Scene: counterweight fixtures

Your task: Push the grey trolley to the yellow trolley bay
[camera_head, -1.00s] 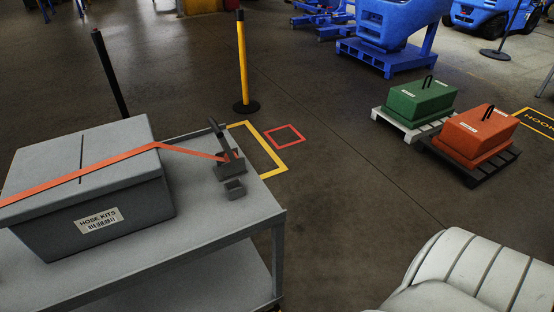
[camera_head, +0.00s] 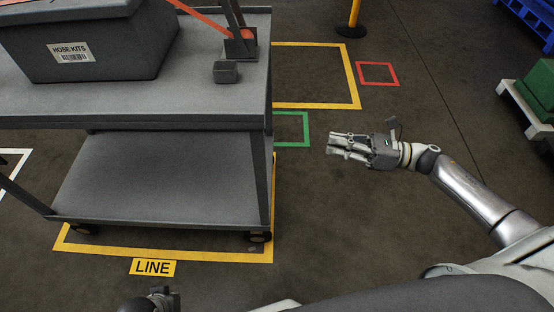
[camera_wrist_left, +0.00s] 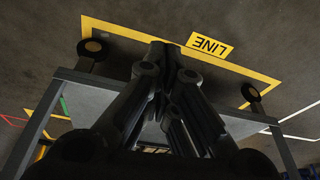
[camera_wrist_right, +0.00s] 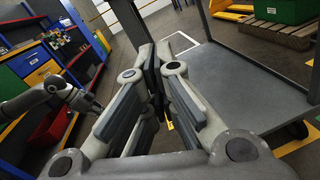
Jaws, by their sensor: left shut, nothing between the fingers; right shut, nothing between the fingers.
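The grey trolley (camera_head: 165,178) stands at the left of the head view, with a bare lower shelf. A grey "HOSE KITS" box (camera_head: 85,45) sits on its top. An orange strap runs from the box to a dark buckle (camera_head: 240,45). A yellow floor outline marked LINE (camera_head: 152,267) runs along the trolley's near side; another yellow outline (camera_head: 359,95) lies beyond its right end. My right gripper (camera_head: 335,146) is shut and empty, right of the trolley and apart from it. My left gripper (camera_wrist_left: 163,55) is shut and empty; only part shows at the head view's bottom edge.
A small green outline (camera_head: 308,130) and a red outline (camera_head: 378,73) lie on the floor to the right. A yellow post (camera_head: 352,20) stands at the back. A green block (camera_head: 540,88) on a pale pallet is at the right edge. The middle right floor is clear.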

